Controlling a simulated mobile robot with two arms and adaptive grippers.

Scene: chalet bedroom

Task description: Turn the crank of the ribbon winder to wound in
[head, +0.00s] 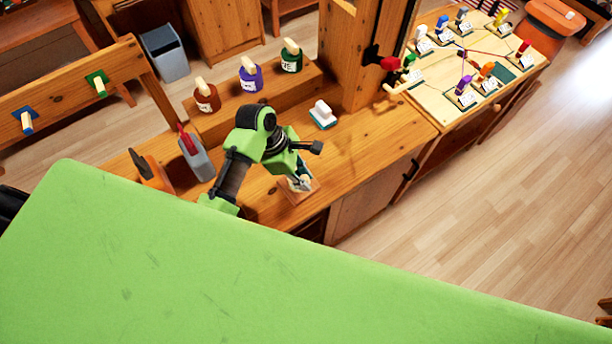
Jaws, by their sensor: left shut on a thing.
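A small device on a wooden base (306,192), with dark teal and pale parts, stands near the front edge of the wooden bench. It seems to be the ribbon winder, but my gripper covers most of it. Its crank cannot be made out, nor how far it is turned. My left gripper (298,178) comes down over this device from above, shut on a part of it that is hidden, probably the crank. My right gripper is not in view.
Brown, purple and green bottles stand on a wooden step (262,100) behind. A white-topped block (323,114) lies right of my gripper. A grey holder (195,157) stands left. A wooden post (358,55) rises behind, near a red knob (390,64). A board with coloured plugs (430,75) lies right.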

